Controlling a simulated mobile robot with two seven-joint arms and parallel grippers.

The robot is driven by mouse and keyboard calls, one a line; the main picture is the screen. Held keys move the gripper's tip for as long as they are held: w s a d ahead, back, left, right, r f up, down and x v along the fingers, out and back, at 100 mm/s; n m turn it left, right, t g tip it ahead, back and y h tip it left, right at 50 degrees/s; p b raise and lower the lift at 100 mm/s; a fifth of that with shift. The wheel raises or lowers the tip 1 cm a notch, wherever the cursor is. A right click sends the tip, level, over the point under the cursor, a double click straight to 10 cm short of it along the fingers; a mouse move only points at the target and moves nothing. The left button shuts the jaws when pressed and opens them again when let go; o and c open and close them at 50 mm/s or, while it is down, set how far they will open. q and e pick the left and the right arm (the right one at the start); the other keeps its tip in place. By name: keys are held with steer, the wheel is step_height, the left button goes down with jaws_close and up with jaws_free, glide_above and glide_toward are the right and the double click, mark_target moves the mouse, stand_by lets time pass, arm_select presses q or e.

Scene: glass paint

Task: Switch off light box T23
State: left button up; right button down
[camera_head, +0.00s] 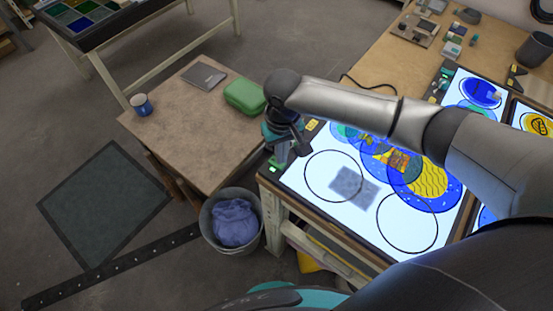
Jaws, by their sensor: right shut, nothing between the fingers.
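A lit light box (295,180) lies flat on a wooden bench in the middle right, its white top glowing. Painted glass with blue and yellow rounds and black ring outlines lies on it. A small green-lit switch (273,169) sits at the box's near left corner. A yellow label (312,124) is on its left edge, too small to read, so I cannot tell which box is T23. My right gripper (284,152) is shut and empty, pointing down over that left edge, close to the switch. I cannot tell whether it touches. My left gripper is out of view.
More lit boxes (494,90) stand on the right, partly behind my right arm. A low table (185,120) holds a green case (245,96), a blue mug (141,105) and a dark notebook (204,75). A bucket (211,236) with blue cloth stands beside the bench.

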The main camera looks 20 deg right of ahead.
steer(key=shift+f+b, duration=0.4)
steer(key=shift+f, duration=0.6)
stand_by(0.6)
steer(key=shift+s+r, duration=0.1)
step_height(320, 180, up, 7)
steer(key=p, duration=0.9)
stand_by(0.3)
